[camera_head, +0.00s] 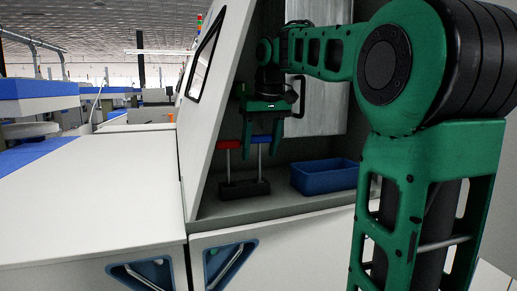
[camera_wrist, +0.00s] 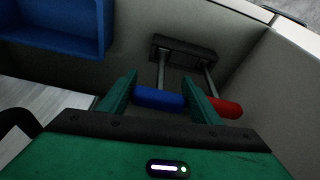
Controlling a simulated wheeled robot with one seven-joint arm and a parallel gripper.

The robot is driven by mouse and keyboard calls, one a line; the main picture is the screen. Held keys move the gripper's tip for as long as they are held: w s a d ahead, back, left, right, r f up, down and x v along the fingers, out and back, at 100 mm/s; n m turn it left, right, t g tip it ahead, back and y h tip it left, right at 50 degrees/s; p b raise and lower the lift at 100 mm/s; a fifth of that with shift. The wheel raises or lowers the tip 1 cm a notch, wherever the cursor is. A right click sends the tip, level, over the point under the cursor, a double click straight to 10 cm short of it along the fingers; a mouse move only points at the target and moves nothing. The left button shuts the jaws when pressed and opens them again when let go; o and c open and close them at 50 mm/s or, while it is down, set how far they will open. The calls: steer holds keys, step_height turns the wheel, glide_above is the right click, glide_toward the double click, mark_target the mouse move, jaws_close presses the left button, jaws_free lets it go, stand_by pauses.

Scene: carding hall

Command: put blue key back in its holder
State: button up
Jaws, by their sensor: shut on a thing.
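The blue key (camera_head: 261,139) is a T-shape with a blue crossbar handle and a thin metal shaft. My green gripper (camera_head: 262,153) reaches down from above and is shut on the blue handle, which also shows between the fingers in the wrist view (camera_wrist: 158,98). The shaft stands about upright, and its lower end meets the black holder block (camera_head: 244,189), also seen in the wrist view (camera_wrist: 183,50). How deep the shaft sits is hidden. A red key (camera_head: 229,144) stands in the same holder just left of the blue one; its handle is close beside one finger in the wrist view (camera_wrist: 226,107).
The holder stands on a grey shelf (camera_head: 290,204) inside a machine recess. A blue bin (camera_head: 322,178) is to its right. A sloped white panel (camera_head: 212,105) closes the left side, and a pale metal plate (camera_head: 325,110) stands behind.

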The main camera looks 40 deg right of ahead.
steer(key=shift+f, duration=0.35)
steer(key=o, duration=1.3)
steer(key=shift+v, duration=2.9)
step_height(320, 180, up, 5)
glide_above(261, 136)
steer(key=s, duration=0.2)
steer(key=shift+w+f, duration=0.15)
steer(key=shift+w, duration=0.05)
